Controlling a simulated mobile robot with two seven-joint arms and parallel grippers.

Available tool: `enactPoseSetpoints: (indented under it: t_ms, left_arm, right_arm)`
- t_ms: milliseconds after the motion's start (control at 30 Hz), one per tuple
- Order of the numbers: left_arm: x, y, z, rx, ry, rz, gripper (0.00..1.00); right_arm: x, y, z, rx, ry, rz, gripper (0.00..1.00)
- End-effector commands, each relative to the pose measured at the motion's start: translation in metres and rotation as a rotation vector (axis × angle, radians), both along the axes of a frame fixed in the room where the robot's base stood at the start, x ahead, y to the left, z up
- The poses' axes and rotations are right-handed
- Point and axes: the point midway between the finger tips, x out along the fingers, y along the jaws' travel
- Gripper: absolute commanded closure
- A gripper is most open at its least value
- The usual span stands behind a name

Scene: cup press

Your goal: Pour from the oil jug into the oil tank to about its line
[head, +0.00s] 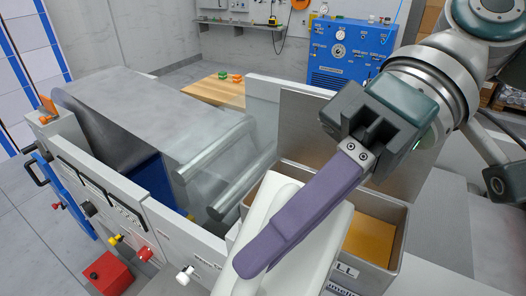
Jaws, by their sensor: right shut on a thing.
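The oil jug (322,238) is a white body at the bottom middle, over or in front of the near left part of the oil tank. My right gripper (262,256) comes in from the upper right, its long purple finger lying across the jug; it is shut on the jug. The finger hides the jug's grip, and its spout and any stream are not visible. The oil tank (399,241) is an open grey metal box with amber oil (370,240) inside. I cannot make out its line. My left gripper is not in view.
A press machine with metal rollers (225,165) and a grey sheet (150,105) stands to the left. Its front panel has coloured knobs (145,253). A red box (108,273) is at lower left. A blue cabinet (345,50) stands behind. Grey surface lies right of the tank.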

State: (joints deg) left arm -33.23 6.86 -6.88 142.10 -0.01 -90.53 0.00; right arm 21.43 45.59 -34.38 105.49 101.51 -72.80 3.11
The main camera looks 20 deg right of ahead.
Motion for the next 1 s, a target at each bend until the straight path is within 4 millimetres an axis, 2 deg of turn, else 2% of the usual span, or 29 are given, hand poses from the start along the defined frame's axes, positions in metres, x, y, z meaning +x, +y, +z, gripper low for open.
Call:
enactPoseSetpoints:
  t_ms: [433,1000]
  left_arm:
    - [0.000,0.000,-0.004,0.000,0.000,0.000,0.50]
    - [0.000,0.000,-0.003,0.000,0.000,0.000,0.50]
  right_arm:
    - [0.006,-0.007,0.011,0.065,0.046,-0.001,1.00]
    - [0.006,-0.007,0.012,0.066,0.046,-0.001,1.00]
